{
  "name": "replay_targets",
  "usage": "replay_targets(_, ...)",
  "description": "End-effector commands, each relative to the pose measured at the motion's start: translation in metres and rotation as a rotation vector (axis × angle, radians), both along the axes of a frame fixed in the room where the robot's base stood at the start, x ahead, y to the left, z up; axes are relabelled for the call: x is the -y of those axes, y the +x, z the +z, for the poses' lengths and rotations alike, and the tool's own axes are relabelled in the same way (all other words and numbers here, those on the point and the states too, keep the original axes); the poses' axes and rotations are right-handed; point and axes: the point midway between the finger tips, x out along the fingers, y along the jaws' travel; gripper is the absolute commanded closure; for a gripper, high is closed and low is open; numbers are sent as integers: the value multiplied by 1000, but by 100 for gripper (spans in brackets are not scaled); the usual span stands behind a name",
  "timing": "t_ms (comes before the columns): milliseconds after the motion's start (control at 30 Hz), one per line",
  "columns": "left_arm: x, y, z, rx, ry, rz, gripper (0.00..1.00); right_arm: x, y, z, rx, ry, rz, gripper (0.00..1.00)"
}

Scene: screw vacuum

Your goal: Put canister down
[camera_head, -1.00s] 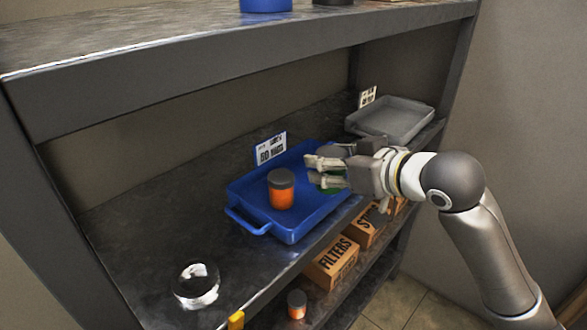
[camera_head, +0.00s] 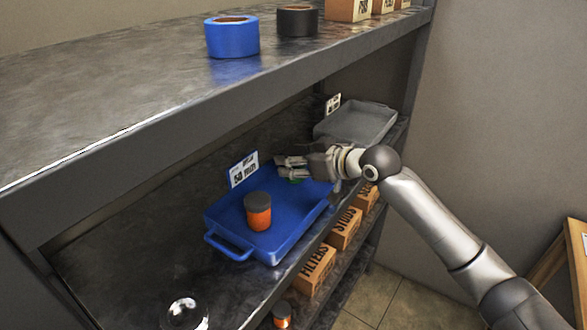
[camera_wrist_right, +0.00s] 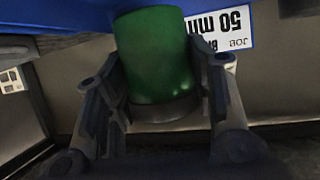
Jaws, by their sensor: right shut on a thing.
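A green canister (camera_wrist_right: 158,60) with a dark cap sits between the fingers of my right gripper (camera_wrist_right: 160,85) in the right wrist view. In the head view my right gripper (camera_head: 290,168) is over the far right part of the blue tray (camera_head: 222,215), and only a bit of green shows under its fingers. I cannot tell whether the canister touches the tray floor. An orange canister (camera_head: 259,217) with a dark cap stands upright in the tray, left of the gripper. My left gripper is not in view.
A label card (camera_head: 243,170) stands behind the tray; it also shows in the wrist view (camera_wrist_right: 222,30). A grey tray (camera_head: 355,124) is to the right. The upper shelf (camera_head: 130,120) overhangs, with blue tape (camera_head: 232,38) on it. Boxes (camera_head: 316,270) sit below.

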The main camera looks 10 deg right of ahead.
Motion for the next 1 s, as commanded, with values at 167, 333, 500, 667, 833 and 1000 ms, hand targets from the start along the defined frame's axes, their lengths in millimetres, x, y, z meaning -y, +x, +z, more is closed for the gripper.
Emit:
replay_targets(167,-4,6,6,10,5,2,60,0,13,-14,1,1,1,77)
replay_targets(333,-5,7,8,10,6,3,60,1,20,-23,-1,1,0,77)
replay_targets(500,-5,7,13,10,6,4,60,1,19,-48,-3,1,0,77)
replay_targets(667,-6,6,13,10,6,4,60,1,19,-53,3,1,0,77)
replay_targets(833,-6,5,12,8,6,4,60,1,19,-54,2,0,0,77)
replay_targets(1000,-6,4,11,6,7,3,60,1,19,-56,1,0,0,41)
